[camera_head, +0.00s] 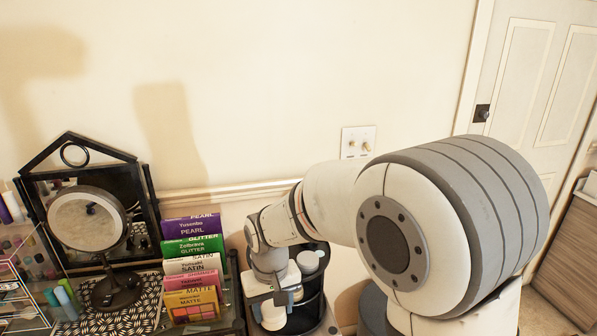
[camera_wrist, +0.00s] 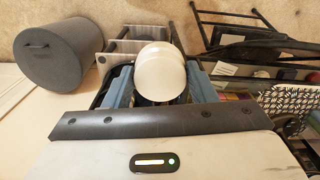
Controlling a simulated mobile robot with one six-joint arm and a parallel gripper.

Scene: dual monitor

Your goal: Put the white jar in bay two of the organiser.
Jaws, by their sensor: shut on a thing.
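The white jar (camera_wrist: 160,72) shows in the wrist view as a rounded, pale, glossy shape. My gripper (camera_wrist: 160,88) is shut on it, with a blue-grey finger on each side. In the head view my gripper (camera_head: 283,298) points down over a dark round-walled holder (camera_head: 318,300), partly hidden by my arm. A white round container (camera_head: 308,262) sits at its back, and another pale round shape (camera_head: 273,316) shows below my gripper. I cannot tell which compartment of the organiser lies under the jar.
A rack of upright colour palettes (camera_head: 192,250) stands just left of my gripper.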

